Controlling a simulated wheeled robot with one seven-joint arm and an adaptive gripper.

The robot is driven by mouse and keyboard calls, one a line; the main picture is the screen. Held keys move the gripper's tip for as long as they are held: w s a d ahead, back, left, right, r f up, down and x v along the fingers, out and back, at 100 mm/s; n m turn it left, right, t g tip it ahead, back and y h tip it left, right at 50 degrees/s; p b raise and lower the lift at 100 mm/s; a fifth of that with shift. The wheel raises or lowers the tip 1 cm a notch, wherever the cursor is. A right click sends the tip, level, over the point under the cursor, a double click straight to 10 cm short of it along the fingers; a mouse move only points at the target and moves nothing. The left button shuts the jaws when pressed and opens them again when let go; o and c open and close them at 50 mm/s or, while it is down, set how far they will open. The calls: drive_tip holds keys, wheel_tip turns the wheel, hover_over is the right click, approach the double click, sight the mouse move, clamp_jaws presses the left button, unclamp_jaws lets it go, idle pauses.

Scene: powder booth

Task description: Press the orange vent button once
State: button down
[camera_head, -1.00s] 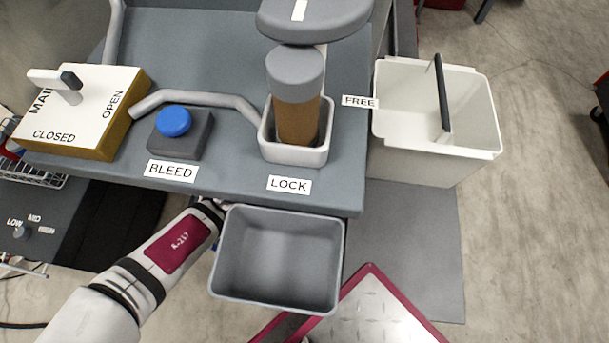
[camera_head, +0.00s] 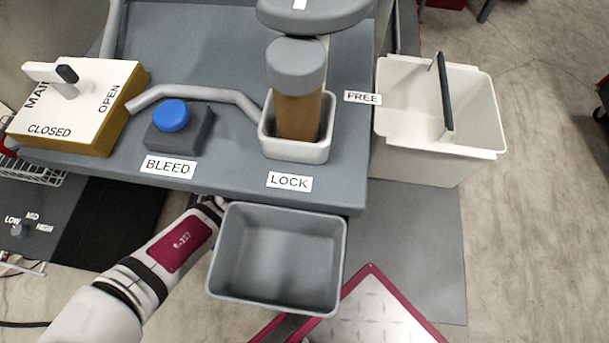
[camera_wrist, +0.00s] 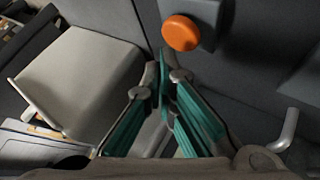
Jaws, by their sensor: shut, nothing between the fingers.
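In the wrist view an orange round button (camera_wrist: 181,32) sits on a dark grey housing, near the top centre. My gripper (camera_wrist: 163,62) is shut and empty, with teal-padded fingers. Its tips lie just below and left of the button in the picture; a gap shows between them, and the depth of that gap cannot be told. In the head view my arm reaches under the bench's front edge beside the grey bin, so the gripper and the orange button are hidden there.
The bench (camera_head: 225,182) carries a blue BLEED button (camera_head: 172,115), a MAIN valve box (camera_head: 90,110) and a brown cylinder (camera_head: 297,112) in the LOCK holder. A grey bin (camera_head: 277,300) hangs close right of my arm. A silver bent bar (camera_wrist: 289,130) shows in the wrist view.

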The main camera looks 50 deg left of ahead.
drive_tip(key=shift+f, duration=0.15)
idle(0.5)
drive_tip(key=shift+f, duration=0.3)
drive_tip(key=shift+f+b, duration=0.5)
drive_tip(key=shift+b, duration=0.05)
idle(0.7)
drive_tip(key=shift+r, duration=0.2)
drive_tip(key=shift+r+p, duration=0.75)
drive_tip(key=shift+r+p, duration=1.85)
drive_tip(key=shift+r, duration=0.65)
drive_tip(key=shift+s, duration=0.1)
